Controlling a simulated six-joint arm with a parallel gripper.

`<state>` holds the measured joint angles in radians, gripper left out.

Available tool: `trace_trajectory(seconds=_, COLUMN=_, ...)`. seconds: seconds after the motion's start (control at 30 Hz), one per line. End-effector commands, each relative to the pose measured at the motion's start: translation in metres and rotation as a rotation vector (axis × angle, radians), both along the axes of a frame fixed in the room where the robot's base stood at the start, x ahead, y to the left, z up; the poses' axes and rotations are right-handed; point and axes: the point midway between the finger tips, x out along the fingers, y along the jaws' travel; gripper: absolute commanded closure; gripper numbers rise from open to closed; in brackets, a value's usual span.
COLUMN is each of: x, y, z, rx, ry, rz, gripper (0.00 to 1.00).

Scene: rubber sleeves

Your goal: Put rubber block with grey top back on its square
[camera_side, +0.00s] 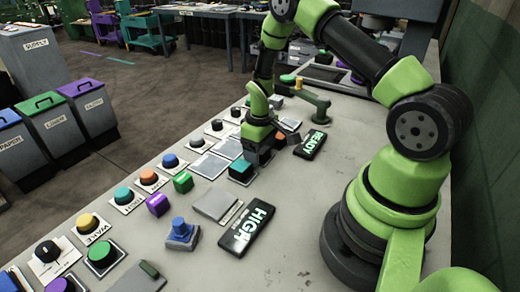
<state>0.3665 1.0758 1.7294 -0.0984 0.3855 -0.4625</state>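My gripper (257,156) points down over the middle of the bench. Its dark fingers are small here, and I cannot tell whether they are open or shut on something. A dark block with a teal top (241,169) stands just left of and below the fingers. A dark block with an orange-brown top (279,139) is close on their right. A small block with a greyish top (276,101) seems to stand farther back, partly behind my arm. Pale flat squares (209,165) lie left of the gripper; they look bare.
A green block (183,182) and a purple block (158,204) stand near a row of coloured buttons (124,196). Black READY (311,145) and HIGH (247,227) signs, a grey pad (215,205) and a blue knob (181,232) occupy the bench. Bench right of the signs is clear.

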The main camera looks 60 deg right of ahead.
Motion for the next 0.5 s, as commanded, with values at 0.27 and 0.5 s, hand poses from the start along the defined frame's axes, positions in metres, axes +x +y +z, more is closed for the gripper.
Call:
trace_trajectory(seconds=0.27, x=0.001, y=0.000, z=0.015, rx=-0.001, ry=-0.003, rz=0.000, gripper=0.28)
trace_trajectory(seconds=0.5, x=0.001, y=0.000, z=0.065, rx=-0.002, ry=-0.006, rz=0.000, gripper=0.28)
